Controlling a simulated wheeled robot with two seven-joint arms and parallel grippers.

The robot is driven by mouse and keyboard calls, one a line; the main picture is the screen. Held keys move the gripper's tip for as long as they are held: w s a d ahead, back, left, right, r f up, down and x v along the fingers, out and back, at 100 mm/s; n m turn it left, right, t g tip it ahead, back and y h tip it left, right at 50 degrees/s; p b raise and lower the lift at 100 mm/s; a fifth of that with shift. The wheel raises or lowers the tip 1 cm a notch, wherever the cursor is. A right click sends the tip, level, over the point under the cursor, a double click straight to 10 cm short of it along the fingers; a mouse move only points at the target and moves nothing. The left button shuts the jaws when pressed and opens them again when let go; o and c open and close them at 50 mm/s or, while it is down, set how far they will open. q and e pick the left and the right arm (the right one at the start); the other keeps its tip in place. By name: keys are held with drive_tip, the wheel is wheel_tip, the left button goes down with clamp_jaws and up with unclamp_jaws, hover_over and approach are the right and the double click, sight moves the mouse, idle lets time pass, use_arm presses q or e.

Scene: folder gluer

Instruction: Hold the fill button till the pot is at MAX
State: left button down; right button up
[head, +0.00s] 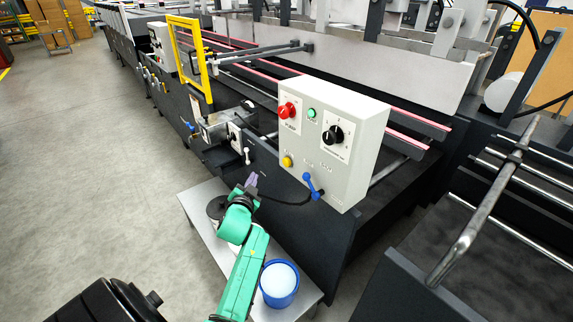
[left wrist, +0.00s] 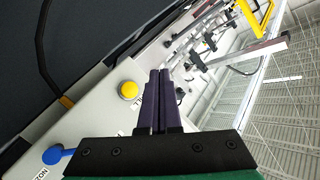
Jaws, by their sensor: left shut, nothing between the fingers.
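A pale control box (head: 330,135) stands at the machine's side. A yellow button (head: 287,161) is low on its front face, with a blue lever (head: 312,185) to its right. I cannot read which label says fill. My left gripper (head: 252,180) is shut and empty, with purple fingers, below and left of the yellow button and apart from it. In the left wrist view the yellow button (left wrist: 128,90) is just left of the shut fingers (left wrist: 159,73). A dark-topped container (head: 215,208) sits partly hidden behind my left arm; whether it is the pot, and its level, I cannot tell.
A blue bucket with white contents (head: 279,265) stands on a low grey platform (head: 190,199). The box also has a red knob (head: 288,110), a green button (head: 312,113) and a black dial (head: 333,135). A yellow frame (head: 206,60) stands behind. The floor at left is clear.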

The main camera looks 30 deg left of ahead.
sight(286, 163)
use_arm(q)
drive_tip(key=w+d+b, duration=0.3)
drive_tip(key=w+b, duration=0.3)
drive_tip(key=w, duration=0.2)
drive_tip(key=shift+w, duration=0.35)
drive_tip(key=shift+d, duration=0.1)
idle(0.9)
idle(0.6)
drive_tip(key=shift+w+d, duration=0.15)
drive_tip(key=shift+w, duration=0.25)
drive_tip(key=shift+w+d+b, duration=0.15)
drive_tip(key=shift+w+b, duration=0.3)
drive_tip(key=shift+b, duration=0.25)
idle(4.2)
